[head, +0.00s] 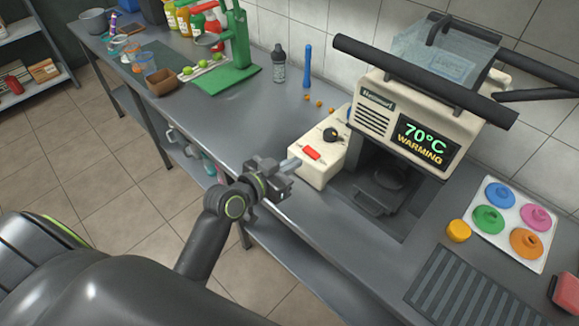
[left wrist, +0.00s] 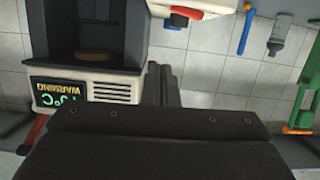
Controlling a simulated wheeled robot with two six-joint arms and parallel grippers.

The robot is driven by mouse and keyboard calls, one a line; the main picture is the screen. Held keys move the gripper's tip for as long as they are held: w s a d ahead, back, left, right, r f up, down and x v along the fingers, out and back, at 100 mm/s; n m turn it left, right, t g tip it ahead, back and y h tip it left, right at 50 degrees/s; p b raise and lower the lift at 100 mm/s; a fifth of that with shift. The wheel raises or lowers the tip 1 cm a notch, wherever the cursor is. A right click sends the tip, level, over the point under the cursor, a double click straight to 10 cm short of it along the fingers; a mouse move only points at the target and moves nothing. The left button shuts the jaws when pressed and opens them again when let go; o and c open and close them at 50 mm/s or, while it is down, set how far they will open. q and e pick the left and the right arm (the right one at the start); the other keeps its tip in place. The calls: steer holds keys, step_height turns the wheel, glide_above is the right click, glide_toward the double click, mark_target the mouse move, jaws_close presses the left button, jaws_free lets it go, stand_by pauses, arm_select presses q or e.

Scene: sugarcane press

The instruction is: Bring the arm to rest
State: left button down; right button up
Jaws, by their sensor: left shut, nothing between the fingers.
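My left gripper (head: 288,167) is shut and empty, held in front of the counter's front edge near the cream control box of the press. My left arm reaches it from the lower left of the head view. In the left wrist view, dark parts of my gripper (left wrist: 165,118) fill the lower middle and hide much of what lies beyond. The cream press machine (head: 405,110) shows "70°C WARMING" on its display and also appears upside down in the left wrist view (left wrist: 105,92). My right gripper is in neither view.
The grey counter (head: 235,125) runs diagonally. A control box (head: 318,160) with a red switch stands near the gripper. A green hand press (head: 238,50), a grey bottle (head: 279,65) and a blue stick (head: 307,63) stand behind. A tray of coloured lids (head: 512,222) lies right. Floor in front is clear.

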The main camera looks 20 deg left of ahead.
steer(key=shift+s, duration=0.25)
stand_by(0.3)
